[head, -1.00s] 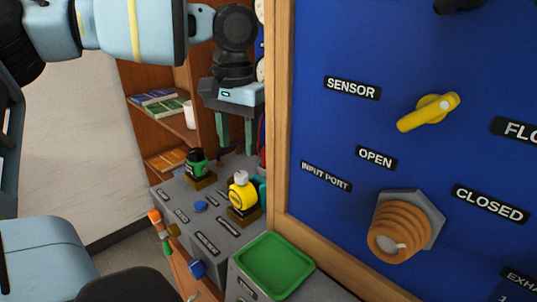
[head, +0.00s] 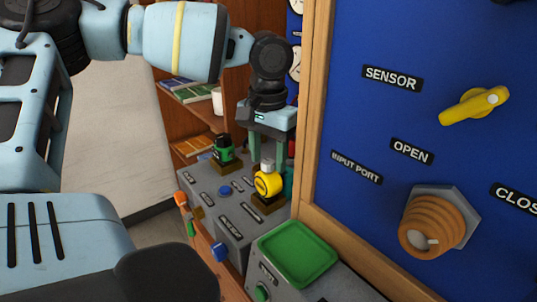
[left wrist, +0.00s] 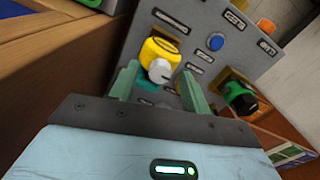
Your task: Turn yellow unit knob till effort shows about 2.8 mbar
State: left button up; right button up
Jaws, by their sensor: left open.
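The yellow unit (head: 268,184) stands on the grey console (head: 228,230), with a pale knob (head: 267,164) on top. My left gripper (head: 269,155) points down over it, open, with green fingers on either side of the knob. In the left wrist view, the yellow unit (left wrist: 158,49) and its pale knob (left wrist: 160,71) show between the open left fingers (left wrist: 158,74). I cannot tell whether a finger touches the knob. No effort reading is legible. My right gripper is not in view.
A green-topped unit (head: 223,149) stands left of the yellow unit. A green tray (head: 298,253) sits in front. The blue panel (head: 345,120) with its wooden frame rises close on the right. A shelf (head: 195,122) stands behind.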

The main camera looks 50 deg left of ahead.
pick_arm(q)
jog(key=shift+f, duration=0.1)
jog(key=shift+c, duration=0.6)
jog(key=c, duration=0.9)
